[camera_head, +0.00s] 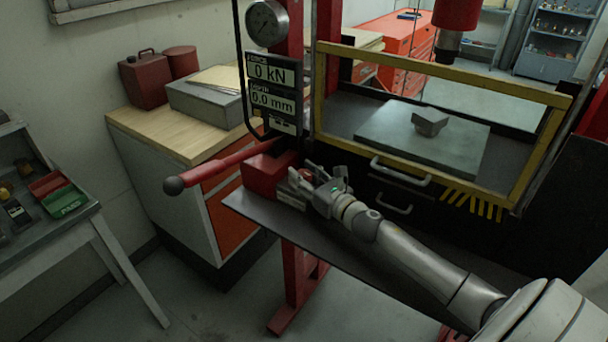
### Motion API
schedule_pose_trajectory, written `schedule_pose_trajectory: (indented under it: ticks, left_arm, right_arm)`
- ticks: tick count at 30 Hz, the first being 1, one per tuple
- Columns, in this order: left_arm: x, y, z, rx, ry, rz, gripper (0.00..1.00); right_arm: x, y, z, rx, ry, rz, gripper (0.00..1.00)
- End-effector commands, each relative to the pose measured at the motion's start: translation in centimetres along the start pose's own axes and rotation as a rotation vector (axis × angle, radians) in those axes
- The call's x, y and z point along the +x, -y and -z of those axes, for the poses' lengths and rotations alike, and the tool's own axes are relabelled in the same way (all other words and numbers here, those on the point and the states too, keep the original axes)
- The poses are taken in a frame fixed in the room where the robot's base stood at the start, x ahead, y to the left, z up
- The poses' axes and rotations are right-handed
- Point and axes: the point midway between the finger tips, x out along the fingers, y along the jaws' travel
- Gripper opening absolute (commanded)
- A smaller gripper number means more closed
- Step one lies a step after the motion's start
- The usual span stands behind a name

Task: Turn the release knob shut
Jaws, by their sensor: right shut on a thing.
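The red pump block (268,173) sits on a dark shelf at the front of a press. A red lever (222,166) with a black ball end sticks out from it to the left. My right arm reaches in from the lower right, and my right gripper (302,182) is at the block's right front side. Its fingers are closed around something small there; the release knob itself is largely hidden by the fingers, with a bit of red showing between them. My left gripper is out of view.
A yellow-framed guard (440,71) stands right of the gripper, with a metal block (429,121) on the plate behind it. A gauge (267,22) and displays (272,86) reading 0 kN and 0.0 mm stand above the pump. The dark shelf (300,235) is clear in front.

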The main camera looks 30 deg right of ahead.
Motion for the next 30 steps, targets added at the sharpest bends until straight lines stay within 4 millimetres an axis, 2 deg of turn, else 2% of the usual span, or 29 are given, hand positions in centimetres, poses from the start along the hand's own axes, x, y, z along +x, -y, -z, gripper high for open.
schedule_pose_trajectory:
  ticks: [15,30]
  left_arm:
    - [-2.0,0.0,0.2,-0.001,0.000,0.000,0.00]
    - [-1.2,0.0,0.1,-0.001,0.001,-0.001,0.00]
  right_arm:
    - [0.1,-0.2,-0.2,0.006,0.001,0.472,0.12]
    - [0.2,-0.3,0.0,0.005,0.002,0.947,0.12]
